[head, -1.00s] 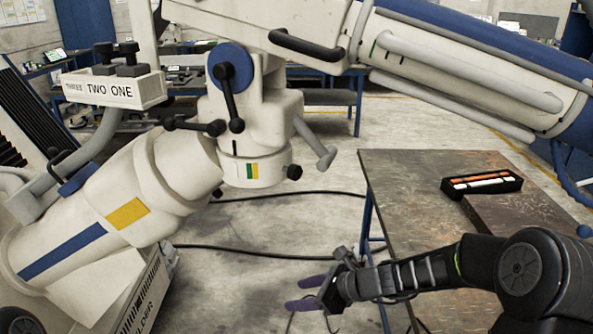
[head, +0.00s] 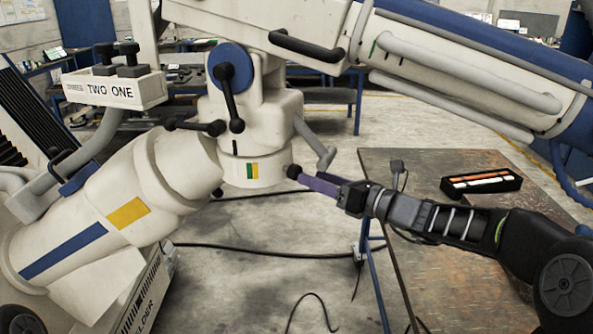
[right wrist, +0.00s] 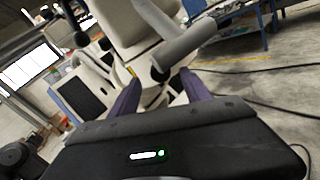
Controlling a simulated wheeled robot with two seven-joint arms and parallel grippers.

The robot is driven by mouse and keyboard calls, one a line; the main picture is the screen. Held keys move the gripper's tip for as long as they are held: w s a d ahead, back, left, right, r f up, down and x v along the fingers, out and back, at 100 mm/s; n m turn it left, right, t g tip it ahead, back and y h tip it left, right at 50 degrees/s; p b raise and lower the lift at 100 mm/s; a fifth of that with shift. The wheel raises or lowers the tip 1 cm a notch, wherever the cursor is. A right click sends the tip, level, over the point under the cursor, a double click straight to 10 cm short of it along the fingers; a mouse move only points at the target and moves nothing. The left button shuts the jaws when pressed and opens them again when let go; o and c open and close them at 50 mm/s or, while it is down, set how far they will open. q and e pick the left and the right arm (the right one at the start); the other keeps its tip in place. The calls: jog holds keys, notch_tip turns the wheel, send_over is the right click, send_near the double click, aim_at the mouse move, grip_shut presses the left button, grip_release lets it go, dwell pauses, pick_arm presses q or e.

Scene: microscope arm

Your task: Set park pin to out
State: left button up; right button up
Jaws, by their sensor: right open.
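The white microscope arm has a lower collar (head: 252,170) with a green and yellow mark. A round black knob (head: 294,171), likely the park pin, sticks out of the collar's right side. My right gripper (head: 304,180) is at this knob, its purple fingers pointing left. In the right wrist view the fingers (right wrist: 160,88) are spread, and the black knob (right wrist: 160,64) shows in the gap between them, near the tips. I cannot tell whether they touch it. My left gripper is not in view.
A grey lever (head: 316,146) hangs just above my right fingers. Black-knobbed levers (head: 234,110) sit higher on the joint. A metal table (head: 410,200) with a black tray (head: 481,184) stands at right. Cables lie on the open floor.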

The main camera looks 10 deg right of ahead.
aim_at(296, 171)
jog(key=p+x, duration=0.1)
jog(key=x, duration=0.5)
jog(key=shift+w+a, duration=0.1)
jog(key=shift+c, duration=0.2)
grip_shut()
